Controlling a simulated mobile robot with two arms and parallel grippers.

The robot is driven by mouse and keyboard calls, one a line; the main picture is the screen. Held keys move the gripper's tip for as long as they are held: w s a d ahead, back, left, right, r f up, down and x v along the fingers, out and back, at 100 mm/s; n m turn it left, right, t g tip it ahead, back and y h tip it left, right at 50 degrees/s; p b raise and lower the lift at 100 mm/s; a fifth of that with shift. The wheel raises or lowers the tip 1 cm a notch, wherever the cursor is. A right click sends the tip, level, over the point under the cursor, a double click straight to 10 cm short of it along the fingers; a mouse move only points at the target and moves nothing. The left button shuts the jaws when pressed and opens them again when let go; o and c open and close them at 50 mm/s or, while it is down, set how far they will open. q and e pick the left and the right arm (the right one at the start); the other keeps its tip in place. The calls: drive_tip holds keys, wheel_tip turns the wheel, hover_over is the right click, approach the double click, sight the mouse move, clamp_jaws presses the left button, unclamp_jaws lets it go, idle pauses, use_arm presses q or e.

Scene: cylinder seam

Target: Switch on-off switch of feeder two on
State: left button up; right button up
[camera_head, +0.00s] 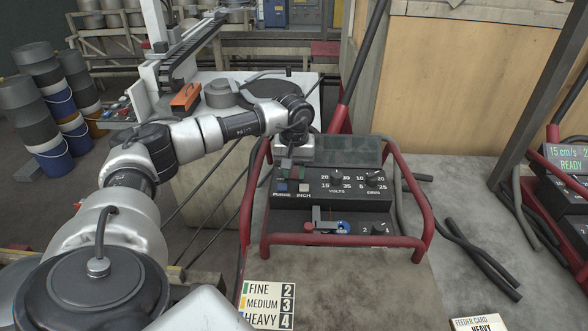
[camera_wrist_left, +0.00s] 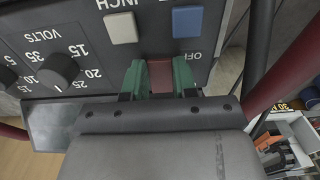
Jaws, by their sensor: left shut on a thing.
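A black feeder control box (camera_head: 325,201) inside a red tube frame stands on the bench. Its panel has knobs, one marked VOLTS, a blue PURGE button (camera_head: 281,187) and a grey INCH button (camera_head: 304,188). My left gripper (camera_head: 286,172) is at the panel's upper left, just above the blue button. In the left wrist view its green fingertips (camera_wrist_left: 160,80) are shut on a red switch (camera_wrist_left: 160,75), close to the panel. My right gripper is not in view.
A second feeder box with a lit READY display (camera_head: 568,158) stands at the far right. Black cables (camera_head: 480,260) lie on the bench between. A FINE, MEDIUM, HEAVY sign (camera_head: 268,305) is at the front, and a feeder card (camera_head: 478,323) at the bottom edge. The red frame (camera_head: 425,205) surrounds the panel.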

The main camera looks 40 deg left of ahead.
sight(295, 166)
use_arm(q)
drive_tip(key=shift+w+a+r+g+h, duration=0.15)
drive_tip(key=shift+w+g+h, duration=0.1)
drive_tip(key=shift+g+h, duration=0.45)
drive_tip(key=shift+c, duration=0.2)
drive_tip(key=shift+g+h+b, duration=0.3)
drive_tip(key=shift+g, duration=0.1)
drive_tip(key=shift+r, duration=0.1)
drive_tip(key=o, duration=0.9)
drive_tip(key=shift+b+v, duration=1.35)
drive_tip(key=shift+v, duration=4.05)
